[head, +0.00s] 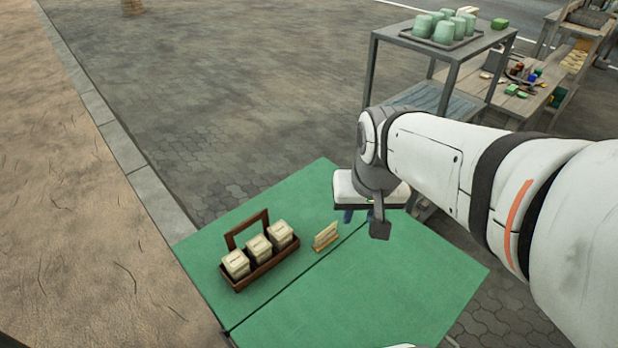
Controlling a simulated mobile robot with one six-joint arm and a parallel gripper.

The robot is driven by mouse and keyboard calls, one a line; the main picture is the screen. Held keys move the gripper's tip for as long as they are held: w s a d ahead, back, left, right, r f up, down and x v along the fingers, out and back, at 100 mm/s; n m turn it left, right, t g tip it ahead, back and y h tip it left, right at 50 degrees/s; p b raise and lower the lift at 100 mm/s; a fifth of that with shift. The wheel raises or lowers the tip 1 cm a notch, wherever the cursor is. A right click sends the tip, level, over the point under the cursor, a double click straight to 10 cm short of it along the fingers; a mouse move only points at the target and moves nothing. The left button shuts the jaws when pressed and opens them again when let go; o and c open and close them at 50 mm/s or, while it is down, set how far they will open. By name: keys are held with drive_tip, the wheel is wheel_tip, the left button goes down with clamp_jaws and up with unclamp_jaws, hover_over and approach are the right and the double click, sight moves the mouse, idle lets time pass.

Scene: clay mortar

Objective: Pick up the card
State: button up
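A small cream card (326,235) stands on the green table, right of a dark wooden carrier. It is upright in what looks like a light wooden stand; any writing on it is too small to read. My gripper (359,215) is over the green table, to the right of the card and apart from it in the picture. Its white body faces down, and small dark blue finger parts show beneath it. One of my dark arm parts partly covers the fingers, so their opening is unclear. I see nothing held.
The dark wooden carrier (262,272) holds three cream boxes (259,248). The green table (375,290) is bare at the front right. Behind, a grey metal stand (385,37) bears green cups (445,32), near a cluttered wooden bench (540,100).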

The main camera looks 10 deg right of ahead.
drive_tip(key=w+f+m+g+b, duration=0.1)
drive_tip(key=w+f+m+b, duration=0.15)
drive_tip(key=w+f, duration=0.55)
drive_tip(key=m+g+b, duration=0.2)
drive_tip(key=m+b, duration=0.2)
drive_tip(key=m, duration=0.3)
hover_over(326, 231)
drive_tip(key=f, duration=2)
drive_tip(key=shift+s+a, duration=0.1)
drive_tip(key=shift+a, duration=0.25)
drive_tip(key=shift+m, duration=0.25)
drive_tip(key=f, duration=0.4)
drive_tip(key=d+f, duration=0.1)
drive_tip(key=f, duration=0.2)
drive_tip(key=shift+w+p, duration=0.3)
drive_tip(key=shift+p, duration=0.05)
drive_tip(key=shift+a+f, duration=0.1)
drive_tip(key=shift+f, duration=0.45)
drive_tip(key=shift+c, duration=0.3)
clamp_jaws()
